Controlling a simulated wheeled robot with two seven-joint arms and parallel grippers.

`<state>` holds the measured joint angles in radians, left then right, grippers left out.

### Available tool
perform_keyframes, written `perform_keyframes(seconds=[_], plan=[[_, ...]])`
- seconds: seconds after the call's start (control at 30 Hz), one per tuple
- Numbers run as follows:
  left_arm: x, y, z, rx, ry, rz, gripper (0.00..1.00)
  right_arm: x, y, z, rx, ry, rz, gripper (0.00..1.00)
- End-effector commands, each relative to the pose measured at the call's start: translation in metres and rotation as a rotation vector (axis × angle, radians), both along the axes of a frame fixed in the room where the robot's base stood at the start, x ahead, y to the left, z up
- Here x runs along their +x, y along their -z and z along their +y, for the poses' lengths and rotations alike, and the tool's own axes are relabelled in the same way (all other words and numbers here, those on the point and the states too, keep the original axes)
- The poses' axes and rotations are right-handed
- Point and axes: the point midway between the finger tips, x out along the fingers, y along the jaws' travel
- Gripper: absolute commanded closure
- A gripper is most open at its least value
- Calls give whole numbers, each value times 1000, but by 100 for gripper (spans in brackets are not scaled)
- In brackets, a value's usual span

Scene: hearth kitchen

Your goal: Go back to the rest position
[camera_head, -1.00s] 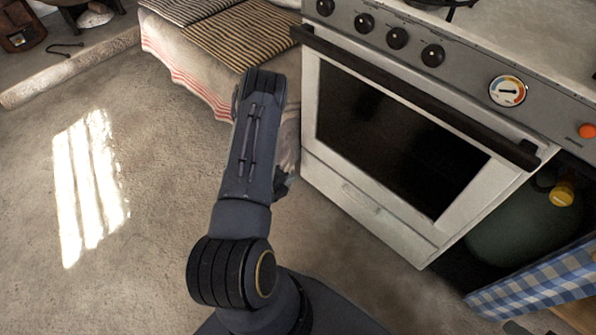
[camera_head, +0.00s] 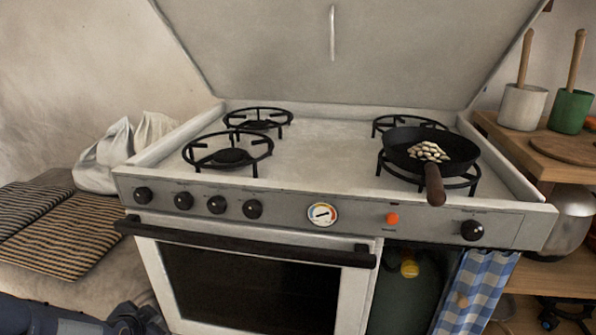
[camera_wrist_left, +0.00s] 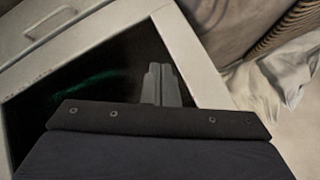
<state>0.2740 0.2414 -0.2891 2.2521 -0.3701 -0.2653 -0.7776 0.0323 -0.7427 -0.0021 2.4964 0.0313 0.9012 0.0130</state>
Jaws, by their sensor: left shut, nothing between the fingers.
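My left gripper (camera_head: 140,318) is at the bottom left edge of the head view, in front of the stove (camera_head: 340,180) and below its oven handle. Only part of it shows there. In the left wrist view its two fingers (camera_wrist_left: 160,72) are together, with nothing between them. Behind them are the oven's dark window (camera_wrist_left: 105,75) and pale door frame. The gripper looks apart from the door, but the gap is hard to judge. I cannot make out my right gripper in either view.
A black pan (camera_head: 405,145) with pale food sits on the right burner, its handle (camera_head: 435,185) over the front edge. The oven handle (camera_head: 240,242) sticks out. A bench with striped cushions (camera_head: 65,235) is left; a wooden shelf (camera_head: 500,130) with utensil pots is right.

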Motion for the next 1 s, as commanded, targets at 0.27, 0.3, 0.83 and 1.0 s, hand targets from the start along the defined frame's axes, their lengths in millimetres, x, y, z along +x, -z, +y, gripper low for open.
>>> perform_keyframes(seconds=[0.27,0.3,0.83,1.0], plan=[[-75,-91,-87,-467,-237,81,100,0,0,0,0,0,0,64],[-88,-97,-98,-518,-258,103,100,0,0,0,0,0,0,64],[-200,-154,-180,-831,-390,318,100,0,-29,0,0,0,1,64],[-199,-191,-180,-830,-389,317,100,0,-66,0,0,0,0,64]])
